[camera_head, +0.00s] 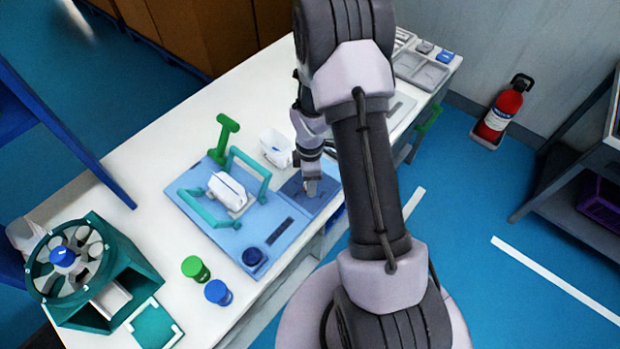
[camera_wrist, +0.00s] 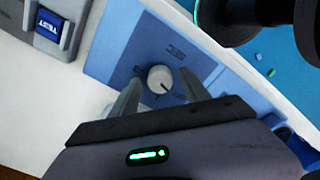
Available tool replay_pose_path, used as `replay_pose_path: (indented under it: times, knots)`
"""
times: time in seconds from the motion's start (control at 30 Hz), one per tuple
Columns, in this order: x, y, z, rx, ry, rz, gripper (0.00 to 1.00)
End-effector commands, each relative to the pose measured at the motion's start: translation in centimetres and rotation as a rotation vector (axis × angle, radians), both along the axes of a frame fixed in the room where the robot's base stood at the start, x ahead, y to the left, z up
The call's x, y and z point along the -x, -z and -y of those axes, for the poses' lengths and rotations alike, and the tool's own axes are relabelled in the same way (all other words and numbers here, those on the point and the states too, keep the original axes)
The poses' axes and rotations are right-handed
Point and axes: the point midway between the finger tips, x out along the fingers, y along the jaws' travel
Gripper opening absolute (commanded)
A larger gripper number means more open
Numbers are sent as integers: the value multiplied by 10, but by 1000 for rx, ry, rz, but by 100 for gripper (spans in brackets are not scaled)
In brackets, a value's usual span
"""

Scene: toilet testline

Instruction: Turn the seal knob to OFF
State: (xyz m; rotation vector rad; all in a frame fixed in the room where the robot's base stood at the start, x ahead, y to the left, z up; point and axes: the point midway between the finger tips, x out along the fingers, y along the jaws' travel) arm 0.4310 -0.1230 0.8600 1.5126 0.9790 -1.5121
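The seal knob (camera_wrist: 159,78) is a small round white knob with a dark line on it, on a blue panel (camera_wrist: 118,50) in the wrist view. Lettering beside it is too blurred to read surely. My gripper (camera_wrist: 161,74) is open, with one finger to each side of the knob and a visible gap on both sides. I cannot tell how far the fingertips are above the panel. In the head view my gripper (camera_head: 312,187) points down at the dark blue right part of the fixture (camera_head: 235,238); the knob is hidden there.
The fixture carries teal clamp handles around a white part (camera_head: 228,190) and a dark blue round knob (camera_head: 252,257). A green T-handle (camera_head: 224,135), a white cup (camera_head: 275,148), green (camera_head: 195,268) and blue (camera_head: 218,292) cylinders and a fan-like wheel (camera_head: 70,260) stand nearby.

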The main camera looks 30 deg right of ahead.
Motion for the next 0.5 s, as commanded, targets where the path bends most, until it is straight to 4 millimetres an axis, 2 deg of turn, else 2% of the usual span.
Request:
replay_pose_path:
  times: [0.17, 0.27, 0.37, 0.5]
  knots:
    - [0, -1, 0, 0, 0, 0, 55]
    - [0, -12, 0, 0, 0, 1, 55]
    - [-1, -36, 0, 1, 0, 3, 55]
    - [-1, -84, 0, 1, 1, 4, 55]
